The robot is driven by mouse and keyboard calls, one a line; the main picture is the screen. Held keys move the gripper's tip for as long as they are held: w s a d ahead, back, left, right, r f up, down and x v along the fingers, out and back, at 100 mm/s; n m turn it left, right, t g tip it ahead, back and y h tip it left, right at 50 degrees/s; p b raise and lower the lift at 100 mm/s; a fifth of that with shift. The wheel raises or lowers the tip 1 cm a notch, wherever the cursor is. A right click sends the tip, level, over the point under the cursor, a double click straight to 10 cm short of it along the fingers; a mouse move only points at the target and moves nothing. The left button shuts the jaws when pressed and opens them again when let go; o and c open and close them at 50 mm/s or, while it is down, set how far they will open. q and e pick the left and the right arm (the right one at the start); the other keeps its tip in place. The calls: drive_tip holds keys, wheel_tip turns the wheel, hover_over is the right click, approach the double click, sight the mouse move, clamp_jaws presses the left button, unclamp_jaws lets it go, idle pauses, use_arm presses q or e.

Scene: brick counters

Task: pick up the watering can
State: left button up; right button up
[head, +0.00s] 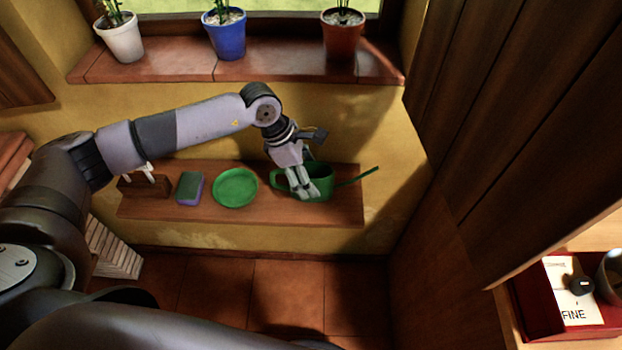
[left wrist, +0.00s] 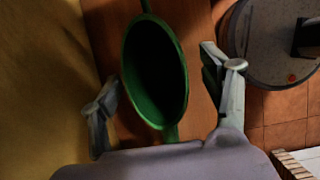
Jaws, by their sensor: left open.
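The green watering can (head: 321,182) stands on the wooden wall shelf (head: 345,210), near its right end. Its spout points right and its loop handle is on the left. My left gripper (head: 306,193) reaches down over the can and hides part of its body and handle side. In the left wrist view the can's dark oval opening (left wrist: 156,72) lies between the two spread fingers of my left gripper (left wrist: 163,88). There are visible gaps on both sides, and the fingers are open. My right gripper is not in view.
A green plate (head: 235,188), a sponge (head: 190,188) and a wooden block holder (head: 145,186) share the shelf, left of the can. A window sill (head: 280,68) with potted plants is above. A wooden cabinet wall (head: 450,200) stands close on the right.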

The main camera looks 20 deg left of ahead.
sight(316, 185)
use_arm(q)
drive_tip(key=shift+w+d+f+p, duration=0.1)
drive_tip(key=shift+d+f+p, duration=0.2)
drive_tip(key=shift+f, duration=0.25)
drive_tip(key=x, duration=0.4)
drive_tip(key=shift+w+f+p, duration=0.1)
drive_tip(key=shift+f+p, duration=0.05)
drive_tip(key=shift+p, duration=0.25)
drive_tip(key=shift+c, duration=0.2)
drive_tip(key=c, duration=1.6)
clamp_jaws()
drive_tip(key=shift+r, duration=0.2)
